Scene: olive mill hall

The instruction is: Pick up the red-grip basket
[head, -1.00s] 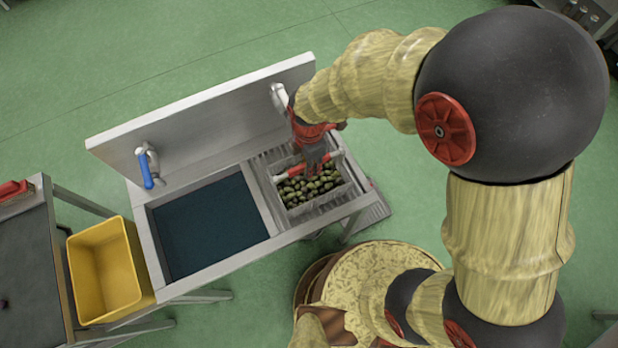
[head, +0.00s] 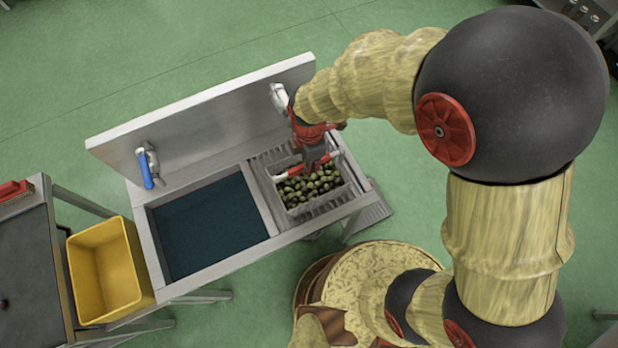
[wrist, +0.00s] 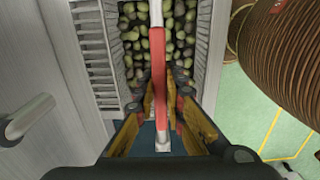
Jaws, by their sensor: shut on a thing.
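The red-grip basket (head: 318,203) is a pale basket full of dark green olives, on the ribbed drainer at the right of the sink unit. Its handle bar, white with a red grip, crosses above the olives; the bar also shows in the wrist view (wrist: 157,55). My gripper (head: 313,160) is over the basket with its fingers shut around the handle. In the wrist view my gripper (wrist: 160,85) has one finger on each side of the red grip. I cannot tell whether the basket's underside touches the drainer.
The sink basin (head: 210,228) with dark water is left of the basket. A blue-lever tap (head: 149,166) and a second tap (head: 279,97) stand along the back panel (head: 200,110). A yellow bin (head: 105,268) is at the far left. Green floor is clear behind the unit.

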